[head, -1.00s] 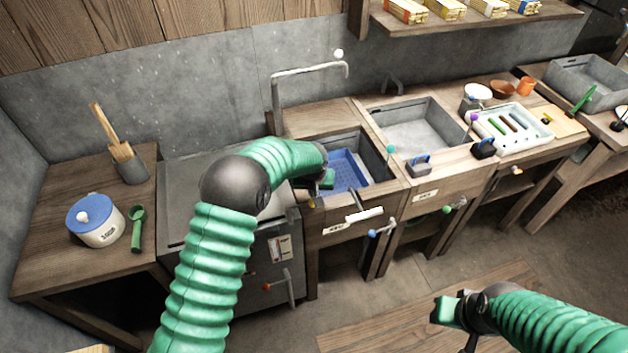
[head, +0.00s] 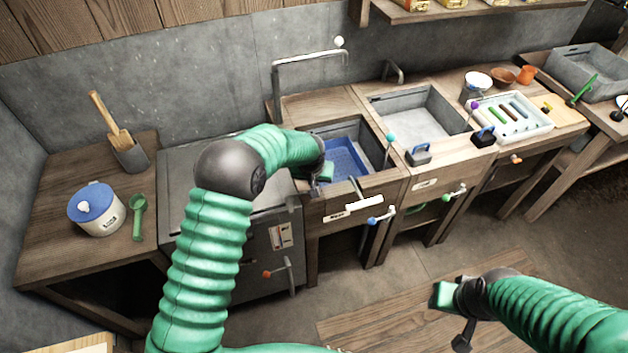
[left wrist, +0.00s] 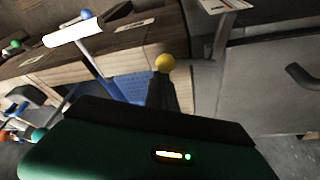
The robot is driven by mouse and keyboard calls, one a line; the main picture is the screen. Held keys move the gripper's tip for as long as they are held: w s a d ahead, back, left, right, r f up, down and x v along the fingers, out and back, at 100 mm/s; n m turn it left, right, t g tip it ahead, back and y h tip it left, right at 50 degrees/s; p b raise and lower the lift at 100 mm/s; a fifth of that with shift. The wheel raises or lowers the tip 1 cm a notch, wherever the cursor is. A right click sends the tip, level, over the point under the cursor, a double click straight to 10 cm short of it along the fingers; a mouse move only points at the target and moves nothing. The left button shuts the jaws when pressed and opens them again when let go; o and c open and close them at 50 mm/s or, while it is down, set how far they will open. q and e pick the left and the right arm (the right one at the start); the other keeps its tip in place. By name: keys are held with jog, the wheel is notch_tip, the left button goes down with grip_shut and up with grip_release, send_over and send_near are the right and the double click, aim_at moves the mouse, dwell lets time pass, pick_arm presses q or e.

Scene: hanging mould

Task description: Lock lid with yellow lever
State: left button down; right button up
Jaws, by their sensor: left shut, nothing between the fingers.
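In the head view the knob is hidden near my left gripper (head: 326,173). That gripper is shut and empty, low over the left edge of the sink with the blue perforated tray (head: 347,160). I cannot tell whether it touches the lever. I cannot clearly make out the lid. My right gripper (head: 445,295) is at the lower right, away from the counter, and its fingers are not clear.
A grey metal cabinet (head: 283,240) stands to the left. A second grey sink (head: 420,122) is to the right. A bent pipe (head: 300,65) rises behind. Floor in front is open.

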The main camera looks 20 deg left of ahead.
pick_arm(q)
jog(key=shift+s, duration=0.15)
jog(key=m+p, duration=0.1)
jog(key=s+m, duration=0.1)
jog(key=shift+s+d+r+m+h+p, duration=0.2)
jog(key=shift+d+m+h+p, duration=0.1)
jog(key=shift+h+p, duration=0.1)
jog(key=s+a+m+g+h+p, duration=0.1)
jog(key=s+m+g+h+p, duration=0.1)
jog(key=s+m+p, duration=0.4)
jog(key=shift+s+a+f+m+h, duration=0.25)
jog(key=shift+s+m+h, duration=0.5)
jog(key=shift+m, duration=1.95)
jog(key=shift+s+a, duration=0.1)
jog(key=shift+s, duration=0.1)
